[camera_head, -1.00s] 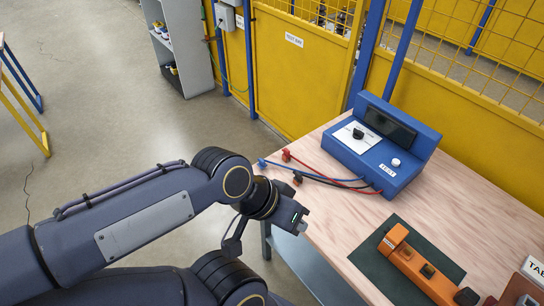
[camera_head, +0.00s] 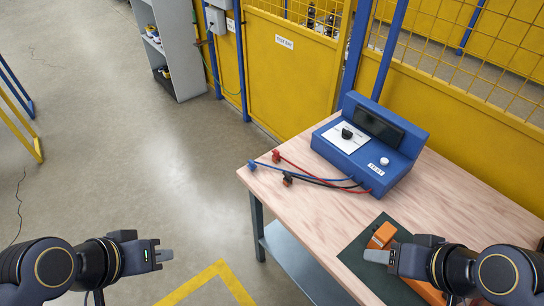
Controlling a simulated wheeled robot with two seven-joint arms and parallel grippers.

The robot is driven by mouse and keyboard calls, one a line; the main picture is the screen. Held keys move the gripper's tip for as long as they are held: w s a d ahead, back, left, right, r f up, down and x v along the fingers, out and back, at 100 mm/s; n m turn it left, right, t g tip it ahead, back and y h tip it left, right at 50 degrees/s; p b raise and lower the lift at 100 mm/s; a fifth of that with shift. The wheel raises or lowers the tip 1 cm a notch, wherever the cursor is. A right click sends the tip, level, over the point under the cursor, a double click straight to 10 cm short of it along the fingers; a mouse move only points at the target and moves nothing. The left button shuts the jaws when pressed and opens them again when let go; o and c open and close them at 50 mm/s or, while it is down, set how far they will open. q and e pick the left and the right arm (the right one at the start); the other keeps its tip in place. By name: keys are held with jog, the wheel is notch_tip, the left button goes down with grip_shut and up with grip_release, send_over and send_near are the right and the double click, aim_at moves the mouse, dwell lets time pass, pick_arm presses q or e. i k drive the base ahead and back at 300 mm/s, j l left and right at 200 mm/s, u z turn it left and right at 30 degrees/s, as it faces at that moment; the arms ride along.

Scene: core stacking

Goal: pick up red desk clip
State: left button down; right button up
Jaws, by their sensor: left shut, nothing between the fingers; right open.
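The red desk clip (camera_head: 276,156) lies near the left edge of the wooden table (camera_head: 460,205), at the end of a red cable. A blue clip (camera_head: 251,165) and a black clip (camera_head: 288,179) lie close to it on their own cables. My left gripper (camera_head: 168,255) is shut and empty at the lower left, over the floor and well away from the clips. My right gripper (camera_head: 372,257) is open, at the lower right in front of the orange device; its finger gap is hard to see from this angle.
The blue test box (camera_head: 375,142) stands at the back of the table, with the cables running to it. An orange device (camera_head: 383,234) on a dark green mat (camera_head: 352,258) is partly hidden by my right gripper. A yellow fence (camera_head: 290,75) stands behind the table.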

aim_at(277, 155)
jog(key=i+j, duration=0.65)
jog(key=j, duration=0.25)
jog(key=i+j, duration=0.35)
jog(key=j, duration=0.15)
